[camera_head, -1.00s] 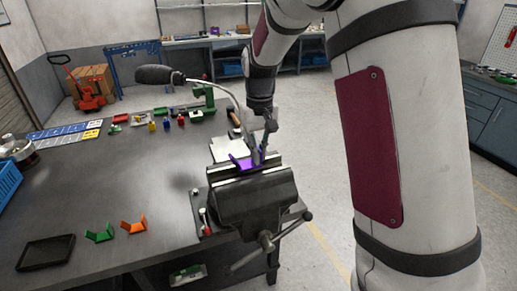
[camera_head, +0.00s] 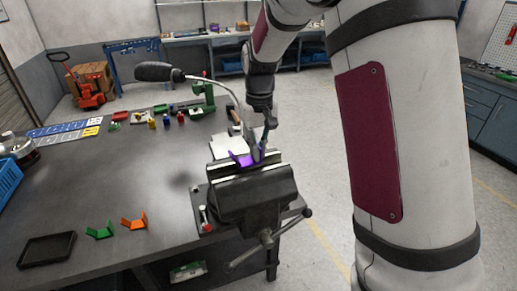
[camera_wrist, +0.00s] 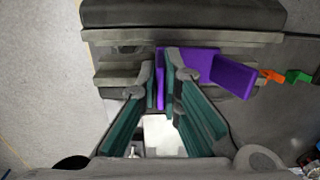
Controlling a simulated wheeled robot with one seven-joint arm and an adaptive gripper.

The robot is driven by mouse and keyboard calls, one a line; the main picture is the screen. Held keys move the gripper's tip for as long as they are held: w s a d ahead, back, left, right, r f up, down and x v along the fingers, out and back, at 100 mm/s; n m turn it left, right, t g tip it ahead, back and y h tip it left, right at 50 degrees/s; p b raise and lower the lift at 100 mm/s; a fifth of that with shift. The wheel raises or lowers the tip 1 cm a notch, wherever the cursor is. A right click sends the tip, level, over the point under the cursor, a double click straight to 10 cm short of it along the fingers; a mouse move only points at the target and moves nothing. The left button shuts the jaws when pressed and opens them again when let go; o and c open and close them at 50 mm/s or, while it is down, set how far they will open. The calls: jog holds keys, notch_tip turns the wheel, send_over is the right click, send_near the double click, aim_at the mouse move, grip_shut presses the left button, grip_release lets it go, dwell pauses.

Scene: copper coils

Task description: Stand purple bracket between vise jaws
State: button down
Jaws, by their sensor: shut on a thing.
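The purple bracket (camera_head: 243,160) is at the vise (camera_head: 252,194), at the jaw opening, in the head view. In the wrist view the bracket (camera_wrist: 205,68) shows one plate along the jaws and a flange angled out to the right. My gripper (camera_head: 260,150) is above the vise. In the wrist view its fingers (camera_wrist: 162,92) are closed on the left part of the bracket. The fingers hide part of the bracket, and I cannot tell how deep it sits between the jaws.
A green bracket (camera_head: 100,231) and an orange bracket (camera_head: 134,221) lie on the table left of the vise, near a black tray (camera_head: 46,250). A lamp (camera_head: 160,74) on a bent neck arches over behind the vise. The table's left middle is clear.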

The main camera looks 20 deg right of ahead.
jog(key=shift+s+f, duration=0.15)
jog(key=shift+f, duration=1.8)
dwell(2.2)
jog(key=c, duration=1.7)
grip_release()
jog(key=shift+f, duration=0.1)
